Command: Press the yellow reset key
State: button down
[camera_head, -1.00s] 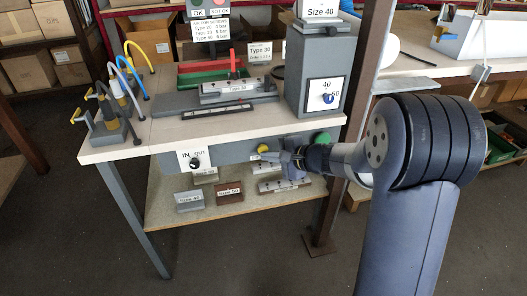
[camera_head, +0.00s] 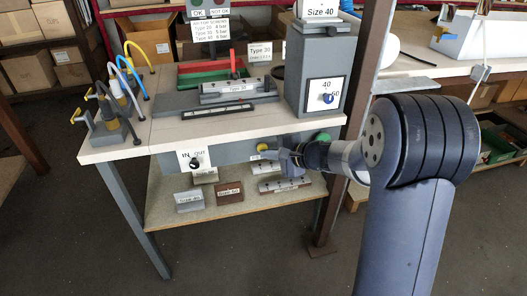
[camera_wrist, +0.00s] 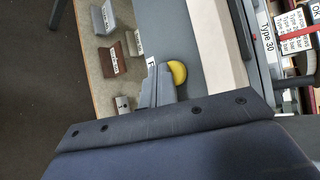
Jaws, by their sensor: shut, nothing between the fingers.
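The yellow reset key (camera_head: 263,147) is a round button on the grey front panel under the table top. It also shows in the wrist view (camera_wrist: 178,72), right beside my fingertips. My gripper (camera_head: 272,155) is shut and empty, with its tips at the lower right edge of the key in the head view. In the wrist view my gripper (camera_wrist: 160,78) lies just left of the key. I cannot tell whether the tips touch it.
On the panel are an IN/OUT knob (camera_head: 195,162) and a green button (camera_head: 322,138) partly behind my wrist. Labelled blocks (camera_head: 190,200) lie on the shelf (camera_head: 165,215) below. A brown post (camera_head: 352,100) stands close by my arm.

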jog(key=shift+s+d, duration=0.1)
jog(key=shift+s, duration=0.05)
jog(key=shift+s+d+b, duration=0.2)
jog(key=shift+s+b, duration=0.35)
jog(key=shift+s, duration=0.3)
jog(key=s+b, duration=0.1)
jog(key=s, duration=0.1)
jog(key=s+d+b, duration=0.1)
jog(key=s, duration=0.1)
jog(key=shift+s+d, duration=0.2)
jog(key=shift+s, duration=0.2)
dwell(0.4)
